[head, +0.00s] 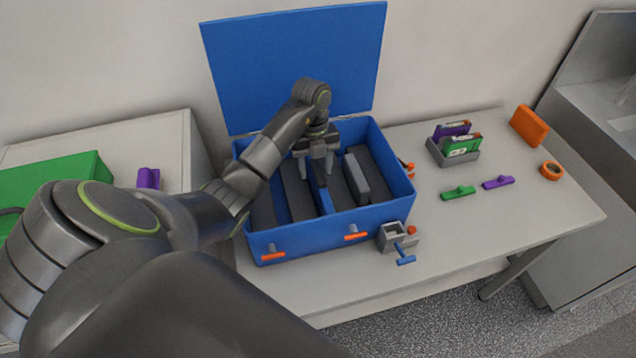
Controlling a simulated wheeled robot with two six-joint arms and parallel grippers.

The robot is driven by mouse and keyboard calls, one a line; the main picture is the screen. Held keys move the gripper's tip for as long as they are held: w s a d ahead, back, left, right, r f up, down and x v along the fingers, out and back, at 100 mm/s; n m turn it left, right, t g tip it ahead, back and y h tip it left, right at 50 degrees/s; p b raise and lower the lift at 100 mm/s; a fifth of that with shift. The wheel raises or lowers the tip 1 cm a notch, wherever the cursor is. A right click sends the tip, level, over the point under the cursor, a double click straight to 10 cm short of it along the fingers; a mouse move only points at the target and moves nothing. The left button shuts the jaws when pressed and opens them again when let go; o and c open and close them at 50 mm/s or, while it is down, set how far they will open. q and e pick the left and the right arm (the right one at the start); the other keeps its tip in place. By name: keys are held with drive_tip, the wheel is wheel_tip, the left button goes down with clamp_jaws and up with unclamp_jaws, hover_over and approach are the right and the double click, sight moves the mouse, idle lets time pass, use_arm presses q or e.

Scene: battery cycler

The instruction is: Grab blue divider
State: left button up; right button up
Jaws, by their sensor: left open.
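A blue divider (322,196) stands upright inside the open blue case (330,225), between dark slabs. My left gripper (317,172) points down into the case right at the divider's top, its fingers apart. Its fingers appear to be on either side of the divider or just over it; I cannot tell whether they touch it. The far part of the divider is hidden by the gripper. My right gripper is not in view.
The case's lid (295,65) stands open behind. A grey box with a blue handle (404,255) sits at the case's front right. A grey holder (455,156), green and purple pieces (458,192), an orange block (529,125) and tape (550,170) lie rightward. The table's front right is clear.

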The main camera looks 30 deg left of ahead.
sight(318, 169)
use_arm(q)
drive_tip(key=f+b, duration=0.2)
drive_tip(key=f, duration=0.1)
drive_tip(key=shift+w+d+b, duration=0.2)
drive_tip(key=shift+b, duration=0.1)
drive_tip(key=shift+d+f+p, duration=0.1)
drive_tip(key=shift+f+p, duration=0.15)
drive_tip(key=shift+p, duration=0.15)
drive_tip(key=shift+f, duration=0.65)
clamp_jaws()
